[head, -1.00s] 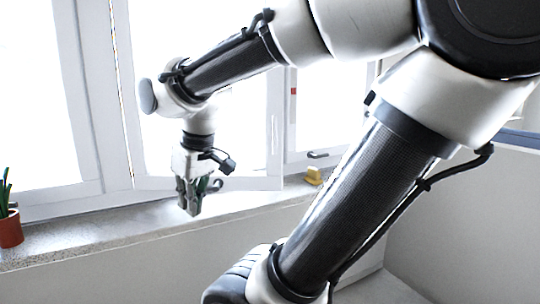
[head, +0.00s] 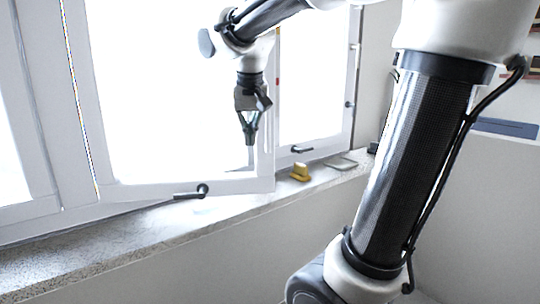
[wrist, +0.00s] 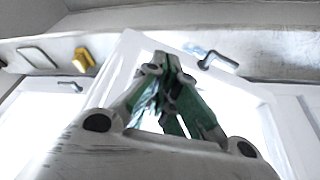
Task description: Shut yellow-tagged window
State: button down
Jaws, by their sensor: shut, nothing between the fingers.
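A white-framed window sash (head: 235,186) stands swung open over the sill, with a dark handle (head: 190,192) on its bottom rail. The sash (wrist: 125,62) and its handle (wrist: 217,61) also show in the wrist view. I cannot make out a yellow tag on it; a small red mark (head: 278,83) shows near its right edge. My gripper (head: 250,140) is shut and empty, pointing down in front of the bright pane, above the bottom rail and right of the handle. In the wrist view its fingertips (wrist: 165,62) overlap the sash; I cannot tell whether they touch it.
A yellow object (head: 300,172) and a flat grey item (head: 341,163) lie on the speckled sill (head: 150,232). Another window (head: 315,105) with a dark handle (head: 301,149) stands to the right. The sill's left part is clear.

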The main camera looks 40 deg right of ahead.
aim_at(248, 156)
jog(key=shift+m, duration=0.6)
jog(key=x, duration=0.3)
jog(key=w+d+x, duration=0.1)
jog(key=x, duration=0.3)
jog(key=w+r+x, duration=0.1)
jog(key=x, duration=0.3)
jog(key=shift+d, duration=0.25)
jog(key=shift+w+d, duration=0.25)
jog(key=shift+w, duration=0.35)
